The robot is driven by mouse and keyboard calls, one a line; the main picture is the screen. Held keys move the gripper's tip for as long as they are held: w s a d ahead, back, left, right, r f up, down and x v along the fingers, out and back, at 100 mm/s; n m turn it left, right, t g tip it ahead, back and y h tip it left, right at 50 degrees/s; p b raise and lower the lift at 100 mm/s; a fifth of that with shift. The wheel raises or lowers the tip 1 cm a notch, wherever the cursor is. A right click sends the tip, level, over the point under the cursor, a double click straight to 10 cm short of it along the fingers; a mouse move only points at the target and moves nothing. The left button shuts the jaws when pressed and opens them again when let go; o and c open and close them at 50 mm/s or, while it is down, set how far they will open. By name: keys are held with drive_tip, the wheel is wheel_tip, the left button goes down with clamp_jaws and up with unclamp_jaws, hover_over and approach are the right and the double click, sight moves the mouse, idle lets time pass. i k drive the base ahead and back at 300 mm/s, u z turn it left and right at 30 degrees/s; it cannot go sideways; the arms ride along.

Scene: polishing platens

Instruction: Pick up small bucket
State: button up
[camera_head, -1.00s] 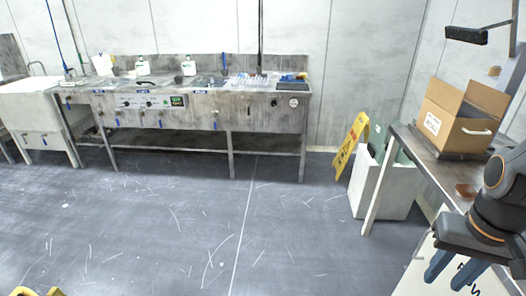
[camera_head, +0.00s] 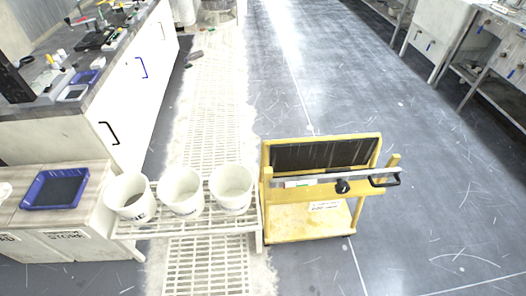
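Three white buckets stand upright in a row on a white slatted rack (camera_head: 232,219) at the lower left of the head view. The left bucket (camera_head: 131,204) looks dark inside. The middle bucket (camera_head: 182,196) and the right bucket (camera_head: 233,191) are paler inside. Their sizes look much alike, so I cannot tell which is the small bucket. My gripper is outside the current view.
A yellow cart (camera_head: 310,220) with a dark panel stands just right of the rack. A blue tray (camera_head: 55,190) lies on a low cabinet at left. A long white bench (camera_head: 130,95) stands behind. Grey floor (camera_head: 420,200) at right is open.

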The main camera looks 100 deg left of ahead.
sight(130, 195)
drive_tip(key=z, duration=5.7)
drive_tip(key=i, duration=2.25)
drive_tip(key=z, duration=0.25)
